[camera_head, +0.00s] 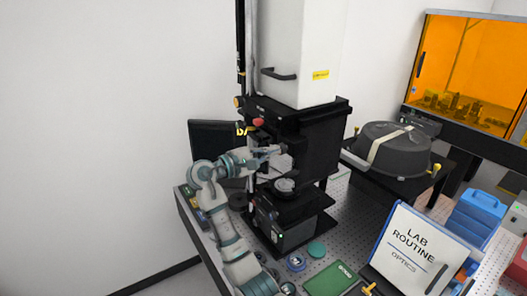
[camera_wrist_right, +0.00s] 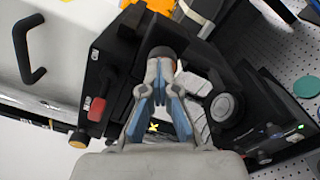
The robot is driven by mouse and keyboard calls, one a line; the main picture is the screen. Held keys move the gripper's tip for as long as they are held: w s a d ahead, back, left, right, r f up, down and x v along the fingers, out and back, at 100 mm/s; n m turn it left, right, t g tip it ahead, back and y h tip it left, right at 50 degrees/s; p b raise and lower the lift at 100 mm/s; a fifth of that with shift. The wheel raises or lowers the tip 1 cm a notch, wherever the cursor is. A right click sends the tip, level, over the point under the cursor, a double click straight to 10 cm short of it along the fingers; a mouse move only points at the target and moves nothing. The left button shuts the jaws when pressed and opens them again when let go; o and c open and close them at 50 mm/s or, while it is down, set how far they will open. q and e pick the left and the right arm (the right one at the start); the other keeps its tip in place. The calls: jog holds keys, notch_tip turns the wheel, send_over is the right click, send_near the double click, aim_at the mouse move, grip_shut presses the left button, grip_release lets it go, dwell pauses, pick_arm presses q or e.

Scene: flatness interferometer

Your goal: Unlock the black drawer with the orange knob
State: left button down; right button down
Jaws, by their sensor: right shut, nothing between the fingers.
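The tall instrument has a black housing (camera_head: 322,135) under a white upper cover. Which part of it is the drawer I cannot tell. A small orange knob (camera_head: 237,101) sits on its left edge. It also shows at the lower left in the wrist view (camera_wrist_right: 78,138), apart from my fingers. A red knob (camera_head: 258,122) is near it and also shows in the wrist view (camera_wrist_right: 97,108). My right gripper (camera_head: 277,150) is in front of the instrument, with its fingers shut and empty. In the wrist view, its fingertips (camera_wrist_right: 161,68) are close to a dark round part (camera_wrist_right: 162,52); contact is unclear. My left gripper is not in view.
A round stage (camera_head: 285,185) is below my right gripper. A black monitor (camera_head: 210,138) stands behind my arm. A green mat (camera_head: 330,279) lies on the perforated table.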

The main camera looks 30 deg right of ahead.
jog(key=shift+s+d+f+m+b, duration=0.1)
jog(key=shift+d+m+b, duration=0.05)
jog(key=shift+m, duration=1.7)
jog(key=shift+d+m+b, duration=0.15)
jog(key=shift+m, duration=1.7)
jog(key=c, duration=0.8)
grip_release()
jog(key=shift+d, duration=0.15)
jog(key=shift+o, duration=0.2)
jog(key=shift+a, duration=0.2)
jog(key=shift+d+f, duration=0.1)
